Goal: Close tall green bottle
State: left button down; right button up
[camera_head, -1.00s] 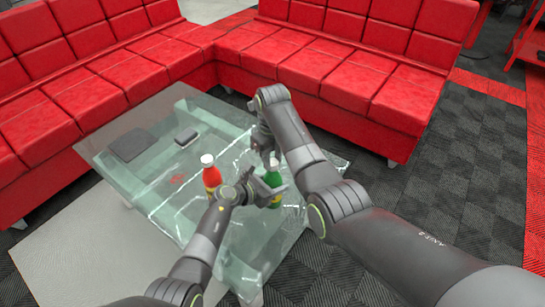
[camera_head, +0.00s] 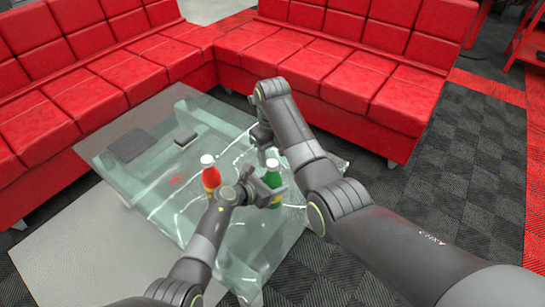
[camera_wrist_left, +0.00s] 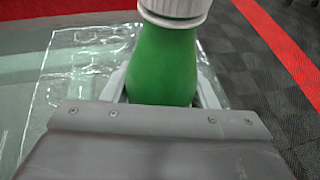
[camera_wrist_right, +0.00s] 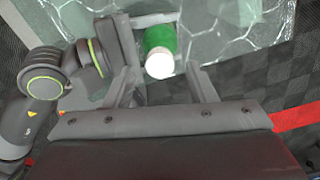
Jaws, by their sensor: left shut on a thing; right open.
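The tall green bottle (camera_head: 274,181) stands upright on the glass table with a white cap (camera_head: 272,163) on its top. My left gripper (camera_head: 270,192) is shut around its body from the side. In the left wrist view the green body (camera_wrist_left: 163,65) sits between the fingers, with the ribbed white cap (camera_wrist_left: 175,10) above, cut off by the frame. My right gripper (camera_head: 264,138) is open above the bottle. In the right wrist view the white cap (camera_wrist_right: 160,63) lies between the spread right fingers (camera_wrist_right: 161,75), apart from both. Whether the cap is tight cannot be told.
A red bottle with a white cap (camera_head: 210,178) stands to the left of the green one. A dark flat pad (camera_head: 131,145) and a small dark box (camera_head: 186,136) lie on the glass table (camera_head: 165,118). Red sofas (camera_head: 330,75) stand behind and left.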

jog(key=shift+r, duration=1.35)
jog(key=shift+n, duration=0.3)
jog(key=shift+c, duration=0.3)
